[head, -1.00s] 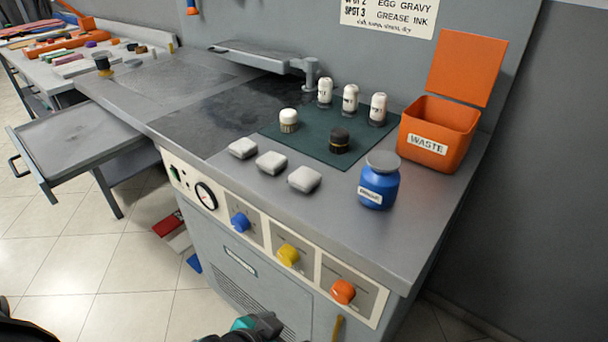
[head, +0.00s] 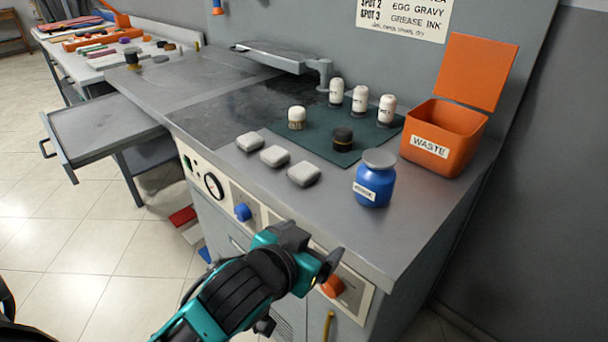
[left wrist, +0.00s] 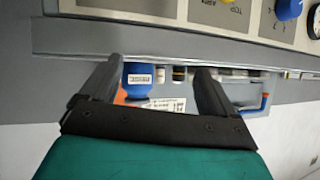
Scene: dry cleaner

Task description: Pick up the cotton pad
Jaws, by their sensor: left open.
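Three white cotton pads lie in a row on the grey counter in the head view: a left pad (head: 250,142), a middle pad (head: 275,156) and a right pad (head: 304,174). My left gripper (head: 322,266) is in front of the counter's front panel, below the right pad and apart from all the pads. In the left wrist view my left gripper (left wrist: 160,68) has its two fingers wide apart, with nothing held between them. I cannot make out the pads clearly in that view. My right gripper is out of view.
A blue jar (head: 374,180) stands right of the pads. Behind them a dark green mat (head: 311,146) holds brushes and white-capped bottles. An orange waste bin (head: 440,139) stands at the back right. A blue knob (head: 242,211) and orange knob (head: 333,286) stick out from the front panel.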

